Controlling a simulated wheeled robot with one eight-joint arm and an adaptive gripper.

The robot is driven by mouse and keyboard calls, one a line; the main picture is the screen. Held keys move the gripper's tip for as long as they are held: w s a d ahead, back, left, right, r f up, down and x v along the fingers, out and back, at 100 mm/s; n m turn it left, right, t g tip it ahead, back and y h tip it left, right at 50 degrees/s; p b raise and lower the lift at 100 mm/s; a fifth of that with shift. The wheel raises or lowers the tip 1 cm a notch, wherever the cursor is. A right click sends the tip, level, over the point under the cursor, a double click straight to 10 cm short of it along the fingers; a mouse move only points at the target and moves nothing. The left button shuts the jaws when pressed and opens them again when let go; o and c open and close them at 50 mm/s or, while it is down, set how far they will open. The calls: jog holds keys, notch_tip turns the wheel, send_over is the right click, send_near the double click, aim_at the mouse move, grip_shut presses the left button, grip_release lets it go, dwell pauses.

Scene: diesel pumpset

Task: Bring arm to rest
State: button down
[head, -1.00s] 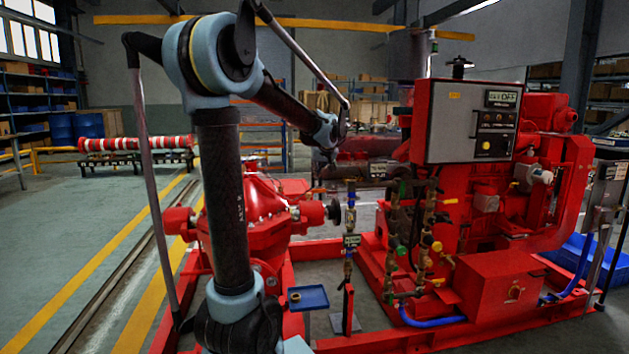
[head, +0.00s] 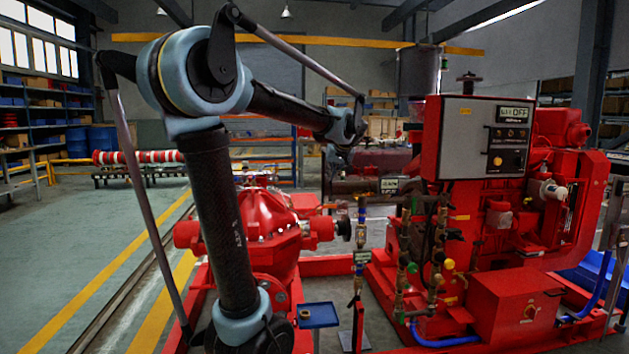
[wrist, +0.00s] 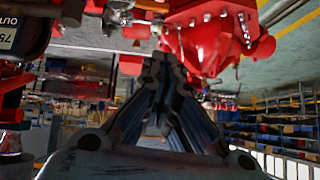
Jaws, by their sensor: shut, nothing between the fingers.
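My arm stands at the left of the head view, bent at a high elbow, with its forearm reaching right and slightly down. The wrist end is near the picture's middle, in front of the background shelving. My gripper (wrist: 160,68) shows in the wrist view with its two dark fingers meeting at the tips. It is shut and holds nothing. In the head view the fingers are too small and dark to make out. The wrist view looks upside down, with red machinery along its top. No contact between gripper and machinery is visible.
The red pump (head: 262,232) stands close behind my arm. The red diesel engine with its grey control panel (head: 474,138) is at right. Valves and pipes (head: 412,265) and a small blue tray (head: 318,316) stand between. Open floor (head: 60,260) lies at left.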

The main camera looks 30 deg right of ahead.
jog(key=s+a+f+n+g+y, duration=0.1)
jog(key=a+f, duration=0.3)
jog(key=a, duration=0.6)
jog(key=a+f+n+g+y, duration=0.1)
jog(key=a+f, duration=0.3)
jog(key=a, duration=0.6)
jog(key=s+a+f+n+g+y, duration=0.1)
jog(key=a+f, duration=0.2)
jog(key=a, duration=0.7)
jog(key=s+a+f+n+g, duration=0.2)
jog(key=s+a+f+g, duration=0.1)
jog(key=s+a+f, duration=1.2)
jog(key=s+f, duration=0.3)
jog(key=shift+a, duration=0.15)
jog(key=shift+f, duration=0.1)
jog(key=shift+w+f, duration=0.2)
jog(key=shift+w, duration=0.3)
